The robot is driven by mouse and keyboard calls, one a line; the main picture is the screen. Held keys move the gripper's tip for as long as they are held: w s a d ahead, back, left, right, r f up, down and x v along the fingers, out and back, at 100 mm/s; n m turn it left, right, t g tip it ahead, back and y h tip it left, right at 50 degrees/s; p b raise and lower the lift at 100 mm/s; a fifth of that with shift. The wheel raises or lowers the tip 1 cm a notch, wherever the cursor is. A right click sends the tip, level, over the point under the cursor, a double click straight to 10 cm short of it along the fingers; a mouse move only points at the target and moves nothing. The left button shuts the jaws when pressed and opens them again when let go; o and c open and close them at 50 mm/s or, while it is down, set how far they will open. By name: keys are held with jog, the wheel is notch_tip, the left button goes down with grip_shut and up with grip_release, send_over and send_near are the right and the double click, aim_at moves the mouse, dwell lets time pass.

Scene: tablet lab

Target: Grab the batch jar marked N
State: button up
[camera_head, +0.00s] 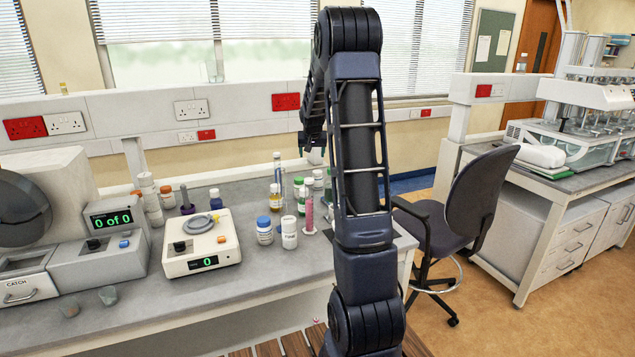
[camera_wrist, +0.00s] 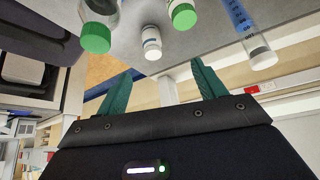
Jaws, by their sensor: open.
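Several small jars stand on the grey bench: a blue-capped white jar (camera_head: 264,231), a white-capped jar (camera_head: 289,233) in front, and a group of green- and white-capped ones behind, partly hidden by my arm. I cannot read a letter N on any of them. In the wrist view a white-capped white jar (camera_wrist: 152,43) is seen beyond and between my fingertips, with a green-capped clear bottle (camera_wrist: 97,32) on the left and another green-capped jar (camera_wrist: 182,14) close beside it. My gripper (camera_wrist: 163,68) is open and empty, apart from them all.
A clear cylinder with blue markings (camera_wrist: 248,32) stands right of the jars in the wrist view. A pink item (camera_head: 309,214) stands near the front jars. A balance (camera_head: 200,244) and a counter machine (camera_head: 98,250) occupy the bench's left. A chair (camera_head: 450,215) stands beyond the bench.

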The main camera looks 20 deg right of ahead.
send_near(317, 172)
jog(key=f, duration=0.2)
jog(key=shift+m, duration=0.3)
jog(key=x, duration=0.5)
jog(key=shift+w+f, duration=0.15)
jog(key=shift+w, duration=0.35)
jog(key=shift+w+d+x, duration=0.1)
jog(key=shift+d+x, duration=0.1)
jog(key=shift+x, duration=1.05)
jog(key=shift+w+d+x, duration=0.1)
jog(key=shift+d+x, duration=0.1)
jog(key=shift+x, duration=1.05)
jog(key=shift+r, duration=0.2)
jog(key=c, duration=1.1)
